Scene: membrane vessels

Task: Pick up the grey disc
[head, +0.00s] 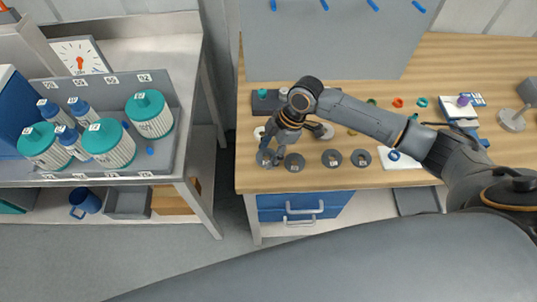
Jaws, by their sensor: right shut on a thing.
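Several grey discs lie in a row near the front edge of the wooden bench. My right gripper (270,148) is over the leftmost grey disc (265,159) and is shut on it. The gripper partly covers this disc, and I cannot tell whether it is clear of the bench top. Another grey disc (294,162) lies close to its right. Two more grey discs with small centre marks, one (332,158) and another (361,158), lie further right. My left gripper is not in view.
The wooden bench (245,181) has small coloured rings (398,102) and a white sheet (400,163) to the right. A grey panel (330,45) stands behind. A separate table on the left holds a tray with white, teal-capped vessels (149,115) and blue-capped bottles (83,112). A floor gap separates them.

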